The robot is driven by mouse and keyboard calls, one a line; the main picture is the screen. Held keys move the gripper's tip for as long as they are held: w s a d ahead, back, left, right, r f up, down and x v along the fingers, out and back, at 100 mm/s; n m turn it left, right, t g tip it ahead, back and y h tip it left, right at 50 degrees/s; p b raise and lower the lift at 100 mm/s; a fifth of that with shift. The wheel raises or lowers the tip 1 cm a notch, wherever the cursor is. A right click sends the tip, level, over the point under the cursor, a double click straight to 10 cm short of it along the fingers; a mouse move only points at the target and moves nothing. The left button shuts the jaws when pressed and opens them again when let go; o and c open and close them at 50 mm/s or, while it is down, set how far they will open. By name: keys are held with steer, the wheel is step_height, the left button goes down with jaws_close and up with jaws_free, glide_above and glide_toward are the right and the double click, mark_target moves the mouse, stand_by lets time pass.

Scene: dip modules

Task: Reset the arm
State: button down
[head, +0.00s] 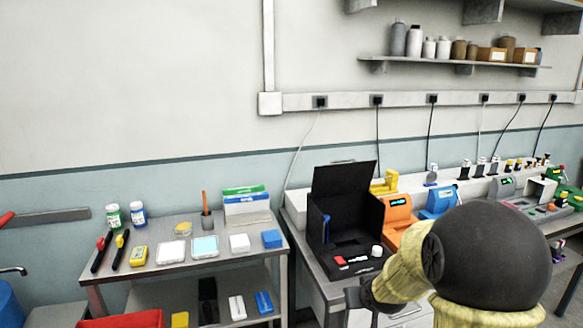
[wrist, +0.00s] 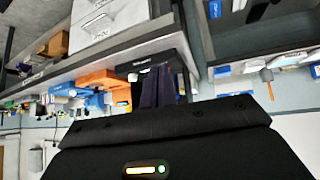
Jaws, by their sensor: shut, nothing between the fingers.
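My arm (head: 480,255), yellowish with a black rounded joint, fills the lower right of the head view and hides part of the bench behind it. In the wrist view my gripper (wrist: 160,80) shows as dark fingers close together, shut with nothing between them. The wrist picture is turned over, with the bench hanging from the top. The fingers appear in front of the bench edge and the black box; I cannot tell the distance.
A black open box (head: 345,205) stands on the bench beside an orange device (head: 397,215) and a blue device (head: 438,201). At left, a trolley (head: 170,283) carries bottles, pens and small boxes. A red bin (head: 120,320) sits low at front left. A wall shelf (head: 450,64) holds containers.

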steer(key=s+a+g+p, duration=0.1)
steer(key=s+g, duration=0.4)
steer(key=s, duration=1.6)
steer(key=shift+s+a+r+m+g+p, duration=0.25)
steer(key=shift+a+r+m+g+p, duration=0.15)
steer(key=shift+a, duration=0.4)
